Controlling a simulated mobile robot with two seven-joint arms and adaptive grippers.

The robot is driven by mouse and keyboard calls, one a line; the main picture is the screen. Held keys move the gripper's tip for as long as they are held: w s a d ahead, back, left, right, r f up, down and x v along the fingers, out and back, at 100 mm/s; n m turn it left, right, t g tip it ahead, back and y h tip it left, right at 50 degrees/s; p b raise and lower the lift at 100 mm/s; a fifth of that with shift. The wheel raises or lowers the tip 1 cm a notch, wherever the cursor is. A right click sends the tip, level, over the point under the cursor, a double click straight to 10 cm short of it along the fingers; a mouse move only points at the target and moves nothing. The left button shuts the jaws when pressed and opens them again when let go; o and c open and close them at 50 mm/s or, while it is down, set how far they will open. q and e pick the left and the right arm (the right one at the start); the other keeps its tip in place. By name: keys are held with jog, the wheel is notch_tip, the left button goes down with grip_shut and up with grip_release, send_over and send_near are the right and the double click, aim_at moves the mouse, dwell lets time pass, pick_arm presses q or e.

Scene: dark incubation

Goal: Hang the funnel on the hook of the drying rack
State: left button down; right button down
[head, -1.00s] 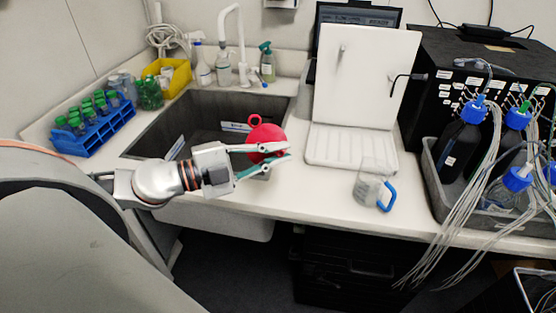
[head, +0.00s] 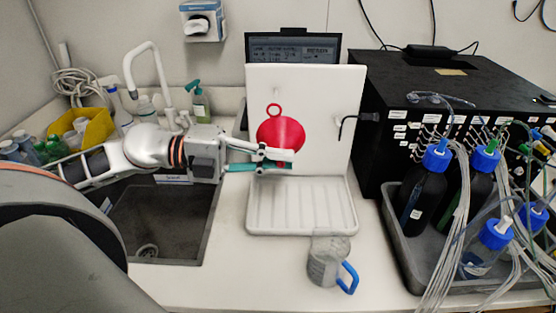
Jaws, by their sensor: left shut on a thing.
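The red funnel (head: 280,131) is held in my left gripper (head: 286,160), whose fingers are shut on its lower part. The funnel's ring loop points up. The funnel is in front of the white drying rack board (head: 317,95), left of its middle. The rack has a dark hook (head: 348,124) at its right side and a light peg (head: 277,92) near the upper left, just above the funnel's loop. I cannot tell how far the loop is from the board or the peg. The rack's ribbed tray (head: 300,222) lies below. My right gripper is not in view.
Blue-capped bottles (head: 425,185) with loose tubing and a black box (head: 440,80) fill the right.

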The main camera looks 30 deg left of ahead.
aim_at(266, 145)
pick_arm(q)
jog(key=shift+w, duration=0.2)
jog(key=shift+w+a, duration=0.3)
jog(key=shift+w, duration=0.1)
jog(key=shift+w+a, duration=0.5)
jog(key=shift+w, duration=0.3)
jog(key=shift+w+a+f, duration=0.2)
jog(key=shift+w+a, duration=0.25)
jog(key=shift+w, duration=0.35)
jog(key=shift+w+a+b, duration=0.25)
jog(key=shift+w+b, duration=0.05)
jog(key=shift+w, duration=0.05)
jog(key=shift+w, duration=0.15)
jog(key=shift+a+p, duration=0.1)
jog(key=shift+p, duration=0.2)
